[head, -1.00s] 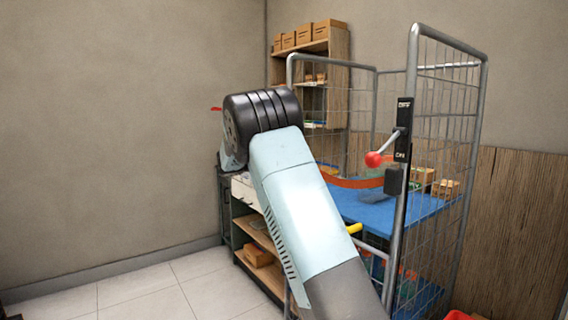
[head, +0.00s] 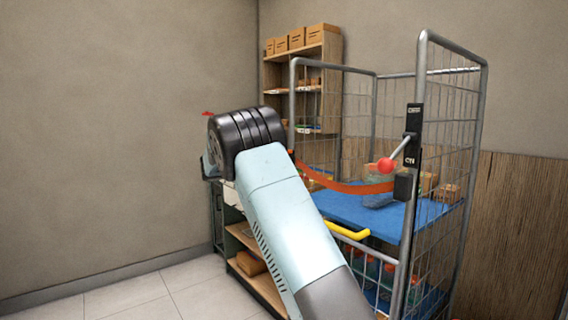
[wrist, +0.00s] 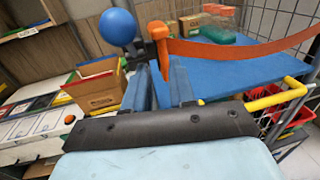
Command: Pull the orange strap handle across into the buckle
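The orange strap handle (wrist: 157,31) stands upright between the blue fingers of my gripper (wrist: 163,80) in the wrist view. The fingers look closed around its lower stem. The orange strap (wrist: 240,50) runs from the handle to the right; in the head view the strap (head: 350,187) sags from a black box (head: 404,186) on the right post to behind my arm. In the wrist view a black piece (wrist: 138,50), likely the buckle, sits just left of the handle, below a blue ball (wrist: 118,27). I cannot tell whether handle and buckle touch.
A wire cage (head: 450,130) with a blue shelf (head: 350,208) stands behind the strap. A red-knobbed lever (head: 386,164) is on the right post. A yellow handle (wrist: 275,98) lies right of my gripper. An open cardboard box (wrist: 97,84) stands left.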

